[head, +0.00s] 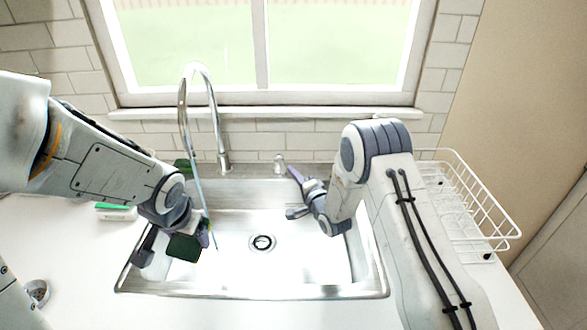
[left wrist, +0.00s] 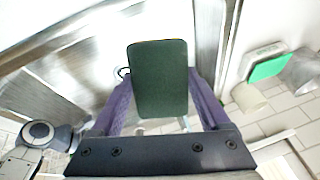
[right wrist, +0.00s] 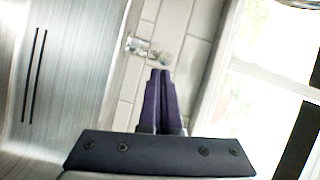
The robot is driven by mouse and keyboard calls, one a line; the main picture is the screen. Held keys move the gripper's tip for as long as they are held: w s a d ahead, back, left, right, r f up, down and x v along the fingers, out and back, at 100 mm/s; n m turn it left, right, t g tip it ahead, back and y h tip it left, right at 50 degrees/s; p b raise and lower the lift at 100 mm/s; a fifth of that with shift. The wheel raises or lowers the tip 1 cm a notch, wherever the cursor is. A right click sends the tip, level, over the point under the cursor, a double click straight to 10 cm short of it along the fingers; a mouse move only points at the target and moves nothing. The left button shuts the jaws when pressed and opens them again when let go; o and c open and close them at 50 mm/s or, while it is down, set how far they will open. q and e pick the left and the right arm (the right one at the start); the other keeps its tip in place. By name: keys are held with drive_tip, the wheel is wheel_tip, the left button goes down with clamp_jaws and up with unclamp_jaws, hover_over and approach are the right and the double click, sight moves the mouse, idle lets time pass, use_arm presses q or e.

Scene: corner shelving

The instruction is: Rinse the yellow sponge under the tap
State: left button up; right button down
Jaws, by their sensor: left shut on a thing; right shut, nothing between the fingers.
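The sponge (head: 184,247) shows mostly its dark green face in the head view, above the left part of the sink. My left gripper (head: 178,238) is shut on it, with purple fingers on both sides. In the left wrist view the sponge (left wrist: 160,80) shows the green face with a thin yellow sliver at its top edge. The tap (head: 217,120) is a tall chrome arch behind the sink. A thin bluish water stream (head: 201,190) falls from its spout and passes close beside the sponge; I cannot tell whether they touch. My right gripper (head: 295,174) is shut and empty near the sink's back edge.
The steel sink (head: 305,262) is otherwise empty, with a drain (head: 262,243). A small chrome fitting (head: 280,164) stands near my right gripper. A white wire rack (head: 470,205) is at right. A green-and-white object (head: 116,212) and a metal cup (head: 37,291) are at left.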

drive_tip(key=shift+a, duration=0.1)
